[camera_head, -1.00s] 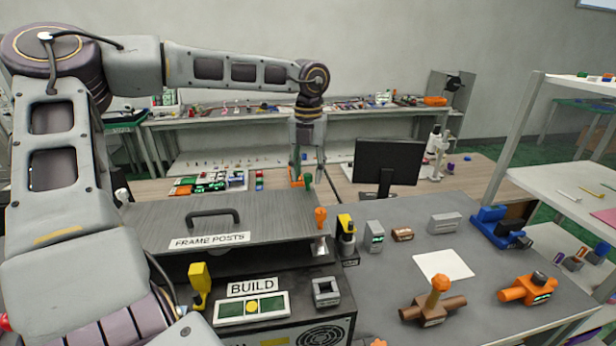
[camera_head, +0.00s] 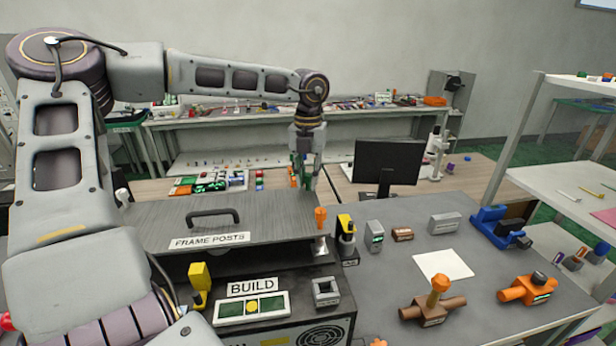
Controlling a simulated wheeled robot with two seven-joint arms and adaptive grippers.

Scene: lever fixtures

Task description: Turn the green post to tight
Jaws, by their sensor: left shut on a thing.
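The green post (camera_head: 308,182) stands at the far right corner of the grey machine top labelled FRAME POSTS. My left gripper (camera_head: 309,177) reaches down over it from above, with its fingers on either side of the post and shut on it. The fingers hide part of the post, and its turn position is too small to read. My right gripper is not in view.
An orange post (camera_head: 320,217) stands at the near right corner of the machine top. A black handle (camera_head: 213,217) rises from the top. A yellow lever (camera_head: 199,283) is at front left. A monitor (camera_head: 388,165) stands to the right, behind the grey table (camera_head: 390,285).

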